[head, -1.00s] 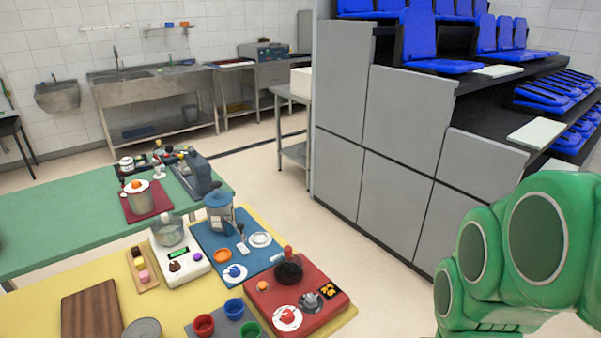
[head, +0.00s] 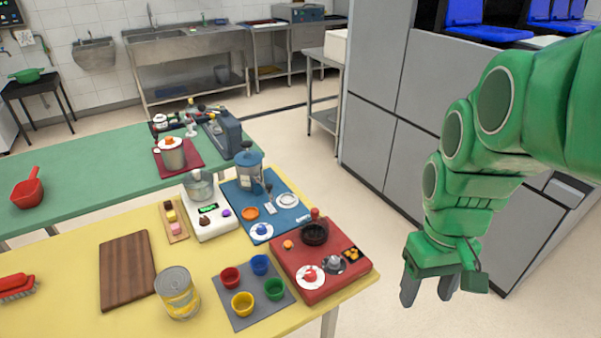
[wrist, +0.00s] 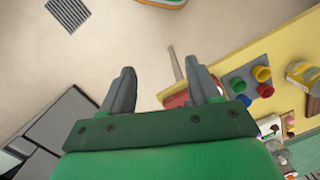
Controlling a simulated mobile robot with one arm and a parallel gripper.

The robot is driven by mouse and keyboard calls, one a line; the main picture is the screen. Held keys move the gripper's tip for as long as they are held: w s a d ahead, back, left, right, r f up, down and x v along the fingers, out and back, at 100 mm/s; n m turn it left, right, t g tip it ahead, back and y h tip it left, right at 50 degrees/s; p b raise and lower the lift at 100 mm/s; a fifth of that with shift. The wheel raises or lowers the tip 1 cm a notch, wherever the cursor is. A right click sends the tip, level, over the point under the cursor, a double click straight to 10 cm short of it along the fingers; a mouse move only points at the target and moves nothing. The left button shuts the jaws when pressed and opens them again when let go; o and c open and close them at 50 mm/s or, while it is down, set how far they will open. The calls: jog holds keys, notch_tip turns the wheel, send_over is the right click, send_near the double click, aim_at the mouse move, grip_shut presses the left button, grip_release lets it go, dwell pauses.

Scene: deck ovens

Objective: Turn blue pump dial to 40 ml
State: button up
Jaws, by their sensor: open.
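The blue pump station is a blue board (head: 234,196) on the yellow table in the head view. A grey-blue pump (head: 249,172) with a clear body stands at its back. A round white dial with a blue knob (head: 262,229) sits at its front left corner. The dial's marks are too small to read. My gripper (head: 430,293) is open and empty, in the air right of the table, well apart from the dial. In the wrist view, my gripper (wrist: 162,74) points down, with floor between its fingers; the blue dial cannot be made out there.
A red board (head: 327,290) with its own red-knobbed dial (head: 310,277) lies between my gripper and the blue board. Colored cups stand on a grey mat (head: 232,317), near a can (head: 177,292). Grey cabinets (head: 383,95) rise behind my arm. Floor right of the table is clear.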

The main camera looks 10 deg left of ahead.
jog(key=w+a+n, duration=0.5)
jog(key=w+a, duration=0.2)
jog(key=w, duration=0.5)
jog(key=n+t, duration=0.1)
jog(key=n, duration=1.2)
send_near(261, 227)
jog(key=shift+s+d+f, duration=0.15)
jog(key=shift+d+f, duration=0.1)
jog(key=shift+d, duration=0.1)
jog(key=shift+a+f, duration=0.25)
jog(key=shift+a, duration=0.05)
jog(key=shift+f, duration=3.85)
